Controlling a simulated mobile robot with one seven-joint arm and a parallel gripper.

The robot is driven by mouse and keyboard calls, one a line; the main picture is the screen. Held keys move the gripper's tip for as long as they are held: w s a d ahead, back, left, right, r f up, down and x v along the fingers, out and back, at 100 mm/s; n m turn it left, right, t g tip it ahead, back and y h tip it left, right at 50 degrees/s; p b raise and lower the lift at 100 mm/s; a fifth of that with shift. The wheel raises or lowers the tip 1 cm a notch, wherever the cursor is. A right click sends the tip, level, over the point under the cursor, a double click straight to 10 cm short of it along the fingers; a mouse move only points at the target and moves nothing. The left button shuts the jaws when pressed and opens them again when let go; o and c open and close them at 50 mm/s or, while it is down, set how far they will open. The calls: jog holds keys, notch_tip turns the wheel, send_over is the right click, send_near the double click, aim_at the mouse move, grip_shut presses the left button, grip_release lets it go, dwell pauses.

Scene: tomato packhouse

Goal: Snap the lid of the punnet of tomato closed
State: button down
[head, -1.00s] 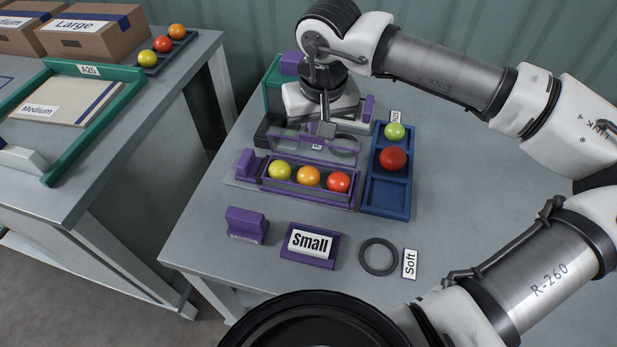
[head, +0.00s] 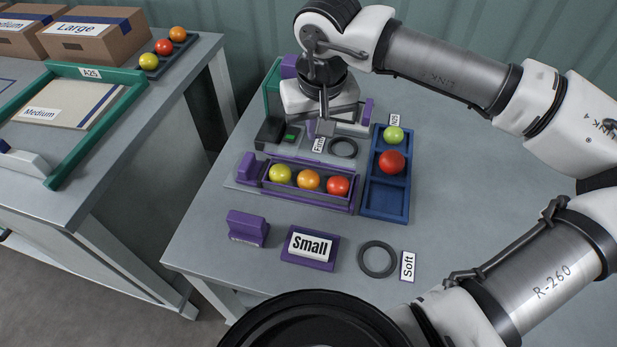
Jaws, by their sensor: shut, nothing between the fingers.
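The punnet (head: 308,199) is a long narrow tray with purple edges, lying in a purple holder on the grey table. It holds a yellow tomato (head: 280,173), an orange tomato (head: 308,180) and a red tomato (head: 338,186) in a row. No clear lid stands up behind it now. A thin purple edge runs along its back side, but I cannot tell whether the clear lid lies over the tomatoes or is snapped. My gripper (head: 325,130) is shut and empty, pointing down just behind the punnet. Its fingertips are small and partly hidden.
A blue tray (head: 386,214) with a green and a red tomato stands to the right. A black device with a green light (head: 290,137) and a dark ring (head: 343,148) lie behind. A purple block (head: 247,228), the Small block (head: 310,244) and another ring (head: 377,259) lie in front.

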jog(key=shift+w+a+p+v, duration=0.15)
jog(key=shift+p+v, duration=0.35)
jog(key=shift+v, duration=0.5)
jog(key=shift+w+p+v, duration=0.2)
jog(key=shift+p+v, duration=0.35)
jog(key=shift+v, duration=0.4)
jog(key=shift+w+a+p+v, duration=0.15)
jog(key=shift+p+v, duration=0.35)
jog(key=shift+v, duration=0.5)
jog(key=shift+d+r, duration=0.1)
